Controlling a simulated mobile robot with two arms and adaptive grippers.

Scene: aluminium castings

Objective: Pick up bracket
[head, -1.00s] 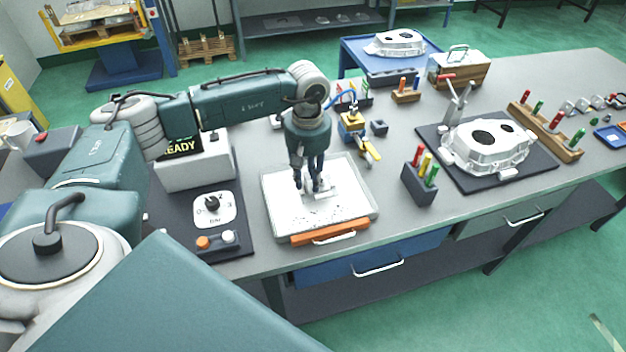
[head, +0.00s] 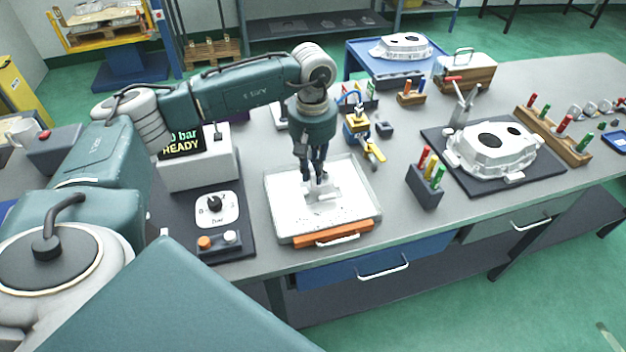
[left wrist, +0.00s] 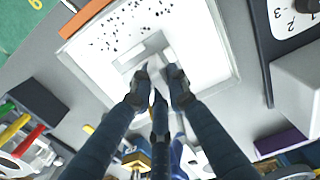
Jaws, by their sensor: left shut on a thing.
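A pale grey metal bracket (head: 325,192) is between the fingertips of my left gripper (head: 316,177), over the white tray (head: 284,216). My left gripper points down and is shut on the bracket's upper part. In the left wrist view the fingertips of my left gripper (left wrist: 158,84) close around the bracket (left wrist: 140,58), and the speckled tray (left wrist: 205,50) lies behind it. The fingers hide part of the bracket. The small gap between bracket and tray is hard to judge. My right gripper is not in view.
An orange bar with a handle (head: 335,235) lies along the tray's front. A control box (head: 197,160) with a dial panel stands left. A holder with coloured pens (head: 425,190), a yellow clamp tool (head: 360,130) and a large casting on a dark mat (head: 540,178) are right.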

